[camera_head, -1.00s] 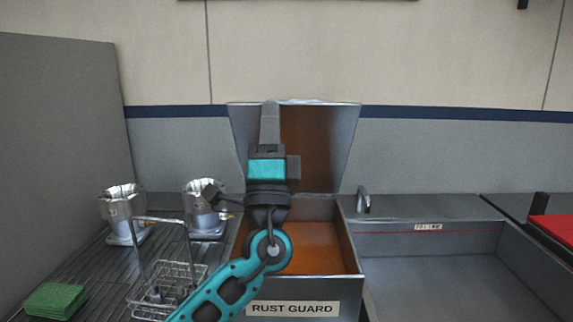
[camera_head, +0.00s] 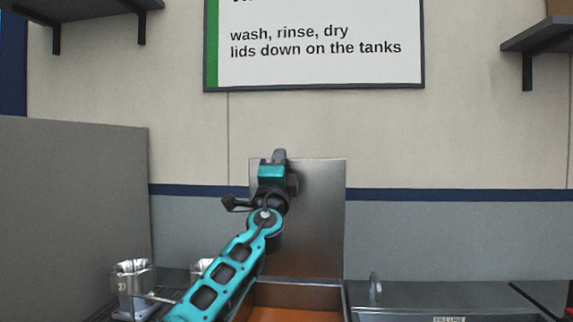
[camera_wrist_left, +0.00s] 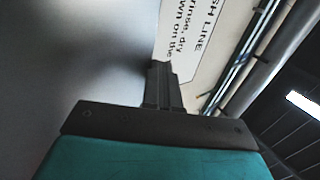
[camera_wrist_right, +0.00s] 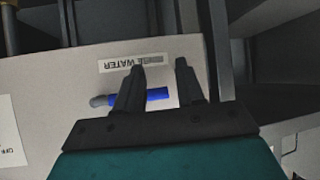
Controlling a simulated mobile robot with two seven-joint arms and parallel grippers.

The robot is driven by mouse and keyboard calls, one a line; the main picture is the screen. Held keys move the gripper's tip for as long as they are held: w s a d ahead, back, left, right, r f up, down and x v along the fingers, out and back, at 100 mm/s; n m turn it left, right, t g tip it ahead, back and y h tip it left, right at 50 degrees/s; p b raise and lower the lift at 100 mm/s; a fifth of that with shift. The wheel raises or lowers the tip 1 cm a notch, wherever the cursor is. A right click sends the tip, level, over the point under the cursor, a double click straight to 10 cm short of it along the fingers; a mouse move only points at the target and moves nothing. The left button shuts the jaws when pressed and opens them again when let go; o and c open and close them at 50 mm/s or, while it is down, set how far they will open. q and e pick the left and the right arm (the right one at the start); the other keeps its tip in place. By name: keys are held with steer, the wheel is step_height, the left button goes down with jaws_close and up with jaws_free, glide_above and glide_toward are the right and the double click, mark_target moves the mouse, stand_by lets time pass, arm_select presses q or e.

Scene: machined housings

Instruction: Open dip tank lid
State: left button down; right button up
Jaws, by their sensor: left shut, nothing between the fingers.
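The dip tank lid (camera_head: 320,225) stands upright at the back of the tank, a flat grey metal panel. The tank's orange-brown inside (camera_head: 295,315) shows at the bottom edge of the head view. My left gripper (camera_head: 279,154) is at the lid's upper left part, in front of it, and hides some of it. In the left wrist view its fingers (camera_wrist_left: 160,82) are together with nothing between them, beside a grey surface (camera_wrist_left: 70,60) that looks like the lid. My right gripper (camera_wrist_right: 158,75) shows only in its wrist view, with its fingers apart and empty.
Metal housings (camera_head: 133,285) stand on the rack at left. A faucet (camera_head: 375,285) and a basin are to the right. A wall sign (camera_head: 315,45) and shelves (camera_head: 540,35) are above. A blue-handled part (camera_wrist_right: 150,97) lies beyond the right fingers, beside a water label.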

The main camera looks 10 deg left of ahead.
arm_select(q)
steer(key=shift+w+g, duration=0.5)
steer(key=shift+w, duration=0.7)
arm_select(e)
steer(key=shift+d+r, duration=0.3)
steer(key=shift+d, duration=0.2)
